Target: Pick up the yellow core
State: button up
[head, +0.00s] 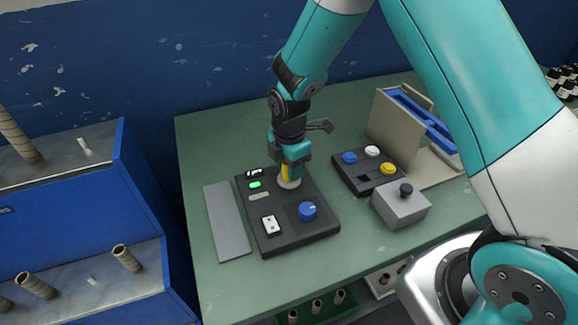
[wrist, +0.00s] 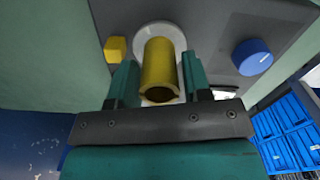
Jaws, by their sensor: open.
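The yellow core (wrist: 159,67) is a short hollow tube standing on a round white disc (wrist: 171,31) on a dark control panel (wrist: 215,22). In the head view a sliver of the core (head: 285,172) shows, mostly hidden by my gripper. My gripper (wrist: 158,82) is open and comes down from above, with one teal finger on each side of the core. Small gaps seem to show between core and fingers; contact is hard to judge. It also shows over the disc in the head view (head: 289,165).
A blue knob (head: 307,210), a white switch (head: 269,225) and a lit green indicator (head: 255,185) sit on the panel. A small yellow block (wrist: 115,49) is beside the core. A button box (head: 350,180) and a grey joystick box (head: 400,208) stand to the right.

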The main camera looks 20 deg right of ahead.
jog(key=shift+f, duration=0.7)
jog(key=c, duration=0.6)
jog(key=shift+r, duration=0.15)
